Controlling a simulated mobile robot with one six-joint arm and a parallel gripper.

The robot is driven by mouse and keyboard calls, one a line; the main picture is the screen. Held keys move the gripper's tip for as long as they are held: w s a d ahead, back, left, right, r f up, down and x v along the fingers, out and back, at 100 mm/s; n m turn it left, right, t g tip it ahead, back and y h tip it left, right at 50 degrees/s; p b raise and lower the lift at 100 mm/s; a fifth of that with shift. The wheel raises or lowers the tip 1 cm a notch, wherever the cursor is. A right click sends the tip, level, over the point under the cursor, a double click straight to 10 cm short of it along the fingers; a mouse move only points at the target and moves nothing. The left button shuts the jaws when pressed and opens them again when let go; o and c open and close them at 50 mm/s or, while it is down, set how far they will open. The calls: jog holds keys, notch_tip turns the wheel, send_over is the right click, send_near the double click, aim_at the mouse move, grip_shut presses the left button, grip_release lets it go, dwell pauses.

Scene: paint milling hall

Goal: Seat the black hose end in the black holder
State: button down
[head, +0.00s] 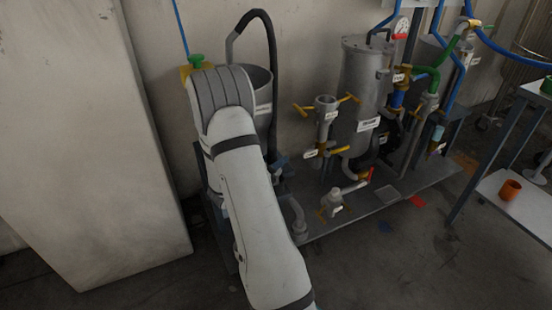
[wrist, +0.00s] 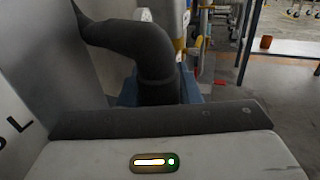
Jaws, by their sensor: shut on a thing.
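The black hose (head: 272,70) arches up behind my white arm and comes down to its right. In the wrist view the hose (wrist: 143,45) bends close in front of the camera and drops straight down. My gripper (wrist: 158,93) is shut on the black hose end, with blue parts on both sides of it. The hose's lower tip is hidden behind the dark bar of the gripper body. In the head view my arm covers most of that area. I cannot pick out the black holder in either view.
A grey steel tank (head: 362,95) with valves stands on the skid right of my arm. An open grey vessel (head: 262,82) is partly behind the arm. An orange cup (head: 510,189) stands on a shelf at right.

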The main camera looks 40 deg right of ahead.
jog(key=shift+f+b, duration=0.45)
jog(key=shift+f, duration=0.2)
jog(key=c, duration=1)
grip_release()
jog(key=shift+f, duration=0.1)
jog(key=shift+o, duration=0.2)
jog(key=shift+a, duration=0.1)
jog(key=a+p, duration=0.2)
jog(key=a, duration=0.5)
jog(key=shift+s+a+p, duration=0.3)
jog(key=shift+s+p, duration=0.05)
jog(key=shift+s, duration=0.1)
